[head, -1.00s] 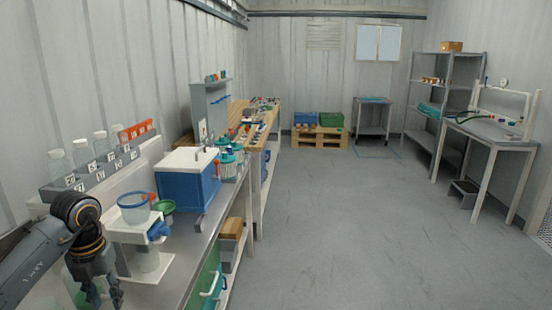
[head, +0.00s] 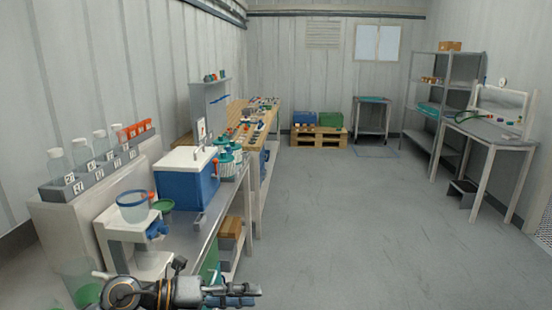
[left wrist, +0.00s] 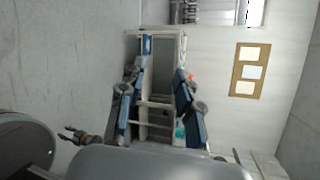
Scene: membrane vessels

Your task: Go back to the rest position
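My left gripper (head: 232,294) is low at the bottom of the head view, in front of the bench, pointing right. In the left wrist view its two dark blue fingers (left wrist: 160,105) stand well apart with nothing between them, so it is open and empty. My right gripper is outside the head view. A small dark claw-like part (left wrist: 80,135) at the lower left of the left wrist view looks like it, but it is too small to tell its state.
The steel bench (head: 205,240) along the left wall carries a clear cup (head: 133,207) on a white stand, a blue box (head: 187,187) and several bottles (head: 226,162). A grey rack (head: 90,177) holds clear vessels. The floor (head: 350,220) to the right is clear.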

